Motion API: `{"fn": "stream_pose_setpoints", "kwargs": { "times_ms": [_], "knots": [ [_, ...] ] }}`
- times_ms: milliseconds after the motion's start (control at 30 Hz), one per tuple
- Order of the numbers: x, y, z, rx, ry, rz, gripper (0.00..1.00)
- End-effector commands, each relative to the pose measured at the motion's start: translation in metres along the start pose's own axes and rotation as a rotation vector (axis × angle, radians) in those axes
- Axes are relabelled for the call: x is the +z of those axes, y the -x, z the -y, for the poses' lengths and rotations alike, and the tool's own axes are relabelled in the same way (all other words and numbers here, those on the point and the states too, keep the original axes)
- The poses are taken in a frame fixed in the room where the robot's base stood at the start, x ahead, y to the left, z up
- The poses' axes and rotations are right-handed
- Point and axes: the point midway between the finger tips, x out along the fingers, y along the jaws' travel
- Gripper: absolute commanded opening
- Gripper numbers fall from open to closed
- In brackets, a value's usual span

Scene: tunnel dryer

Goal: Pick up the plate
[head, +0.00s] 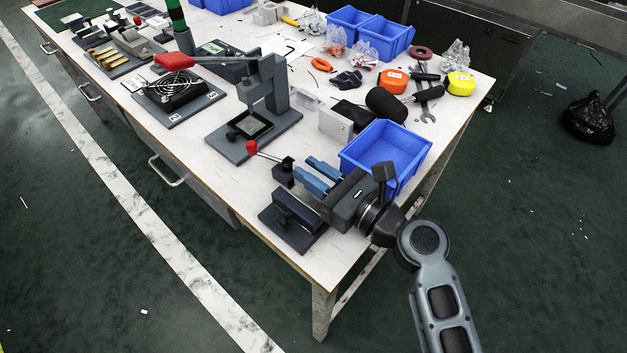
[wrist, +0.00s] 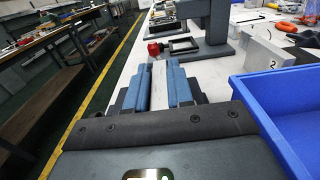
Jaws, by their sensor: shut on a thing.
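My gripper (head: 316,176) is low over the near right corner of the table, with its blue fingers pointing left. In the wrist view the fingers (wrist: 158,84) are close together, with a narrow pale grey strip between them. I take this strip to be the plate (wrist: 158,92), held between the fingers, but its outline is hard to separate from the white tabletop. In the head view the plate is hidden by the fingers. A dark fixture (head: 295,222) stands just below the gripper, and a red-knobbed lever (head: 252,147) is beyond the fingertips.
A blue bin (head: 385,150) stands close behind my gripper and shows at right in the wrist view (wrist: 285,110). A grey press (head: 262,105) and a pale numbered block (head: 335,123) stand farther back. Tools (head: 387,103) lie beyond the bin. The table's front edge is near.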

Motion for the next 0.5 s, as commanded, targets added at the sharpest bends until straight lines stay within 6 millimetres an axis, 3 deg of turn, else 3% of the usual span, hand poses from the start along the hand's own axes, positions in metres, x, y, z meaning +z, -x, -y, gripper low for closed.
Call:
{"fn": "stream_pose_setpoints", "kwargs": {
  "times_ms": [367,500],
  "knots": [
    [0.001,0.000,0.000,0.000,0.001,0.001,0.00],
    [0.011,0.000,0.000,0.000,0.002,0.003,0.00]
  ]
}}
